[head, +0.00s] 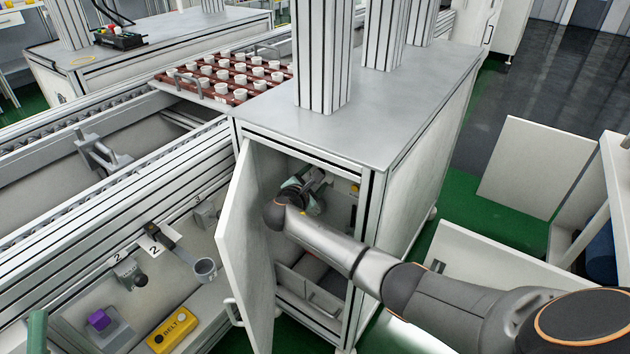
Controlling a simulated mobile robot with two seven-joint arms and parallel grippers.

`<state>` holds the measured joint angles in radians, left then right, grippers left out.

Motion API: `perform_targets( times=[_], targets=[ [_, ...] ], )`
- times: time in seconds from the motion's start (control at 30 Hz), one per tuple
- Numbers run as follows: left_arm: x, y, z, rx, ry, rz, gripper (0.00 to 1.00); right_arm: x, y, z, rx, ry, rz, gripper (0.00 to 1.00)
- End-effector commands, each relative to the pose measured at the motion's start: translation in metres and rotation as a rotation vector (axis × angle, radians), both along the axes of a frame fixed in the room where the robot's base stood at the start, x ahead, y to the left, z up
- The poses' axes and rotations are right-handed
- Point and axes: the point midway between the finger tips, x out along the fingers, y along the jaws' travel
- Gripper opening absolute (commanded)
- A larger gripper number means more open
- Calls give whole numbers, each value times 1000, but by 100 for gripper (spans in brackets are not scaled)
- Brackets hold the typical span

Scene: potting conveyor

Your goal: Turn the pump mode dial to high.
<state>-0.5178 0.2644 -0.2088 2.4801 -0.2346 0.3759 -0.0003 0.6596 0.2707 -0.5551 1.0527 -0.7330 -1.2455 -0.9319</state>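My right arm reaches from the lower right into the open cabinet (420,95). My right gripper (318,180) is inside the upper part of the cabinet, near its back wall. The wrist and the dark interior cover the fingertips, so I cannot tell whether they are open or touching anything. I cannot make out a pump mode dial; it may be hidden behind my gripper. A small yellow part (355,188) shows at the right inside the cabinet. My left gripper is not in view.
The cabinet door (245,245) stands open to the left of my arm. A drawer or bin front (312,293) sits low inside. On the left are the conveyor, a yellow BELT box (172,330) and a purple knob (99,319). A red-brown tray (175,83) holds several white pots.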

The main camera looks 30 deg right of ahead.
Motion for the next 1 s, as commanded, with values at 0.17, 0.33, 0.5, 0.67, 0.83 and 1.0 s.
perform_targets(
  times=[0.17,0.33,0.5,0.67,0.83,1.0],
  targets=[
    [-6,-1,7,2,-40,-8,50,2,-4,-1,0,0,-2,64],
    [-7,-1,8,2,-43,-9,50,2,-4,-1,0,0,-2,64],
    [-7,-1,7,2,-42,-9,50,2,-4,-1,0,0,-2,54],
    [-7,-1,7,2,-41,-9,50,2,-4,-1,0,1,-1,36],
    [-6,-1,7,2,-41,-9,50,2,-3,-1,0,1,-1,17],
    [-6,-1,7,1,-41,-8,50,2,-3,-1,0,1,-1,0]
  ],
)
